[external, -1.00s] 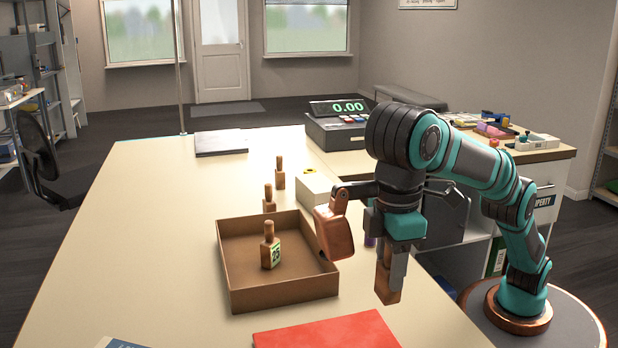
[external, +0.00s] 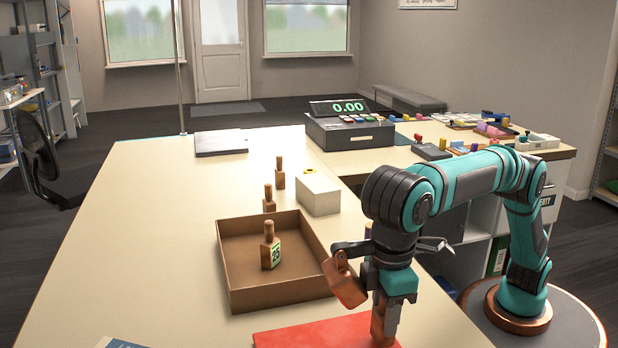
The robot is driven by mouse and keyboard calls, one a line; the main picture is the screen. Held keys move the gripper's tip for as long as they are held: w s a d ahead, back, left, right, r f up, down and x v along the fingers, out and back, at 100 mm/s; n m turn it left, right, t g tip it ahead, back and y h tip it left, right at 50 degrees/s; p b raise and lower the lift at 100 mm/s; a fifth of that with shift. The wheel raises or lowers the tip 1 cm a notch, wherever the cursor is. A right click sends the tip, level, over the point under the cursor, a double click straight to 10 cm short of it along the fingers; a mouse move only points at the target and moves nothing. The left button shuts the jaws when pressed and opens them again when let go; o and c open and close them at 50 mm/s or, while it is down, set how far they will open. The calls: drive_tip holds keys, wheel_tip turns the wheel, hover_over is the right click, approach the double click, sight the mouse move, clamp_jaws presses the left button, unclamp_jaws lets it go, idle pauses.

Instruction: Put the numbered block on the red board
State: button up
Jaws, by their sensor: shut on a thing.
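My gripper (external: 386,306) is shut on a wooden block (external: 379,328), which points down over the right part of the red board (external: 305,333). No number shows on this block from here. I cannot tell whether its lower end touches the board. The red board lies at the front of the table, partly cut off by the picture's lower edge. Another wooden block with a knob and a green-and-white number label (external: 270,250) stands upright in the brown tray (external: 235,290), apart from my gripper.
Two more knobbed wooden pieces (external: 280,172) (external: 269,200) stand behind the tray, near a white box (external: 318,194). A scale reading 0.00 (external: 348,130) and a dark flat item (external: 220,143) are farther back. The table's left side is clear.

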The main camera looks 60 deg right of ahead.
drive_tip(key=shift+f, duration=0.3)
drive_tip(key=shift+f, duration=0.1)
drive_tip(key=o, duration=1.1)
drive_tip(key=shift+r, duration=3.85)
